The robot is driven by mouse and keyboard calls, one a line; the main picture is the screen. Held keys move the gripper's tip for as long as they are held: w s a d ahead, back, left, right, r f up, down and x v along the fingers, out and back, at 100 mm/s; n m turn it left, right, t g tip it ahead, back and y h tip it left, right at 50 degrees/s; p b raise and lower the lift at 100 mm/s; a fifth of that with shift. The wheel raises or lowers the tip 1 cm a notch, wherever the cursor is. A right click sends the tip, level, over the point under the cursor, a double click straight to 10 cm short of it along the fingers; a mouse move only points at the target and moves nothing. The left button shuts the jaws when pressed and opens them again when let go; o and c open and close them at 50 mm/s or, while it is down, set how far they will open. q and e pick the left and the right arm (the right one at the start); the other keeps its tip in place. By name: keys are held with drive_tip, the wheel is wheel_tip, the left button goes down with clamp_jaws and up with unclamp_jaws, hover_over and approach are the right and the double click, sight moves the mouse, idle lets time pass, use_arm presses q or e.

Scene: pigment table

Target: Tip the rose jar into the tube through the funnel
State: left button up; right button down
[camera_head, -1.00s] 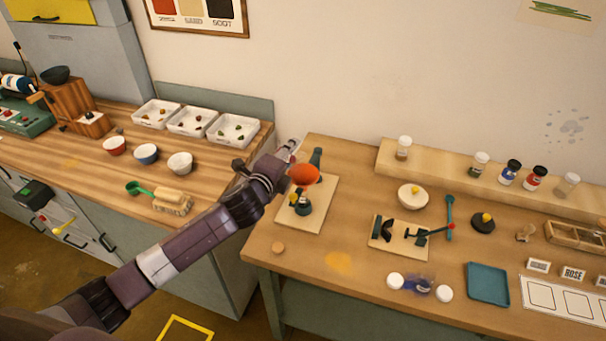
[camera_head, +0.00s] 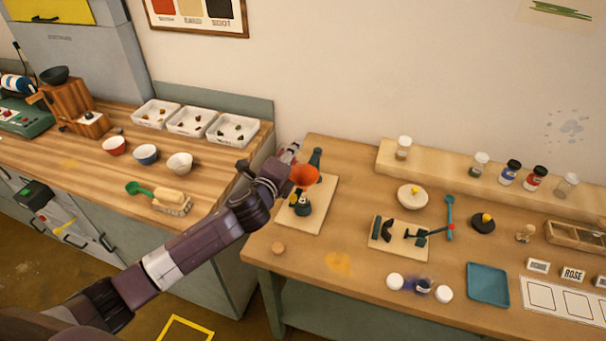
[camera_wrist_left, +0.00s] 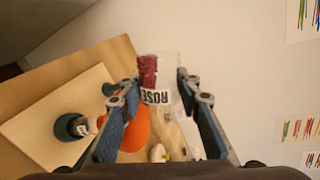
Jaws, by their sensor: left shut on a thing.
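My left gripper (camera_wrist_left: 160,112) is shut on the rose jar (camera_wrist_left: 158,90), a clear jar with a "ROSE" label and dark rose powder along one side. The jar is tilted. In the head view my left gripper (camera_head: 290,157) is just above and behind the orange funnel (camera_head: 304,175); the jar is hardly visible there. The funnel also shows in the wrist view (camera_wrist_left: 135,130), beyond the fingers and partly covered by them. It is above a pale board (camera_head: 318,212) with a dark teal stand (camera_head: 301,205). I cannot make out the tube under the funnel. My right gripper is not in view.
A teal bottle shape (camera_head: 316,157) stands close behind the funnel. A white bowl (camera_head: 412,197), a tool board (camera_head: 399,250) and a teal tray (camera_head: 488,284) lie to the right. Several jars line the raised shelf (camera_head: 440,165). The table's front left is mostly clear.

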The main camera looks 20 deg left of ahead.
use_arm(q)
drive_tip(key=shift+s+r, duration=0.15)
drive_tip(key=shift+s+d+r, duration=0.1)
drive_tip(key=shift+s+d, duration=0.1)
drive_tip(key=shift+w+m, duration=0.25)
drive_tip(key=shift+m, duration=0.05)
drive_tip(key=shift+a+p, duration=0.1)
drive_tip(key=shift+p, duration=0.25)
